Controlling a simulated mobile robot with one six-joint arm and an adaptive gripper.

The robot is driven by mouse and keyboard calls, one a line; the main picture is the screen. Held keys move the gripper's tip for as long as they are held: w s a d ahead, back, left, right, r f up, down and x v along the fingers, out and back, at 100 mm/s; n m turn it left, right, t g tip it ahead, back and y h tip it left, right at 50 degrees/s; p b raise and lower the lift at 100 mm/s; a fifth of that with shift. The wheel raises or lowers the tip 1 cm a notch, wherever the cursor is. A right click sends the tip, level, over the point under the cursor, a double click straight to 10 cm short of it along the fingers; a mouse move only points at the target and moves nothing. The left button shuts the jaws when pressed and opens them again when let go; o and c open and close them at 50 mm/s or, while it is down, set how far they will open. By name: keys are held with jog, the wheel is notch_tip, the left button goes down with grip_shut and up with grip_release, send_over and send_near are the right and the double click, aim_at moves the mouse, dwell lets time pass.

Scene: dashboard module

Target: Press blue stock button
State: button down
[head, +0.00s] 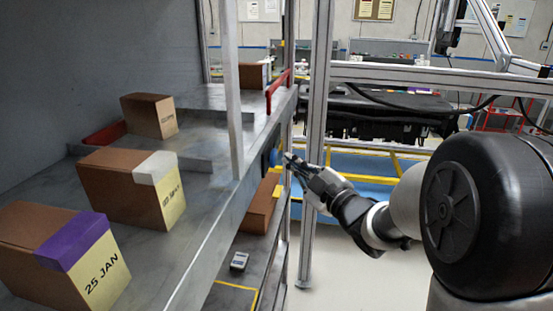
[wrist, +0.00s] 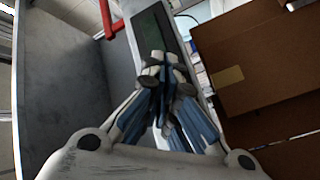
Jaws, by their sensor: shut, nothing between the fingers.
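The blue stock button (head: 274,157) shows as a small blue spot on the front edge of the grey shelf in the head view. My gripper (head: 288,157) is just to the right of it, fingertips pointing at the shelf edge. Whether they touch the button cannot be told. In the wrist view my gripper (wrist: 164,62) is shut and empty, its fingertips in front of a dark green panel (wrist: 153,28) on the shelf edge. I cannot make out the button there; the fingers may hide it.
Cardboard boxes (head: 130,190) stand on the upper shelf (head: 205,215). A red handle (head: 278,91) sticks up from its edge. Another box (head: 262,205) is on the lower shelf, below my gripper. A metal post (head: 317,130) stands close to my gripper.

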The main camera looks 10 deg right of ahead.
jog(key=shift+a, duration=0.15)
dwell(0.5)
jog(key=shift+w+a+b, duration=0.15)
jog(key=shift+a+b, duration=0.15)
jog(key=shift+b, duration=0.2)
jog(key=shift+w+a+b, duration=0.15)
jog(key=shift+a+b, duration=0.2)
jog(key=shift+a, duration=0.1)
dwell(0.6)
jog(key=shift+d, duration=0.1)
jog(key=shift+s+d, duration=0.3)
jog(key=shift+d, duration=0.5)
jog(key=shift+s+d+b, duration=0.15)
jog(key=shift+s+d, duration=0.1)
jog(key=shift+d, duration=0.55)
jog(key=shift+s+d+b, duration=0.2)
jog(key=shift+s+d, duration=0.1)
jog(key=shift+d, duration=0.45)
jog(key=shift+s+d+b, duration=0.15)
jog(key=shift+s+d, duration=0.1)
jog(key=shift+d, duration=0.55)
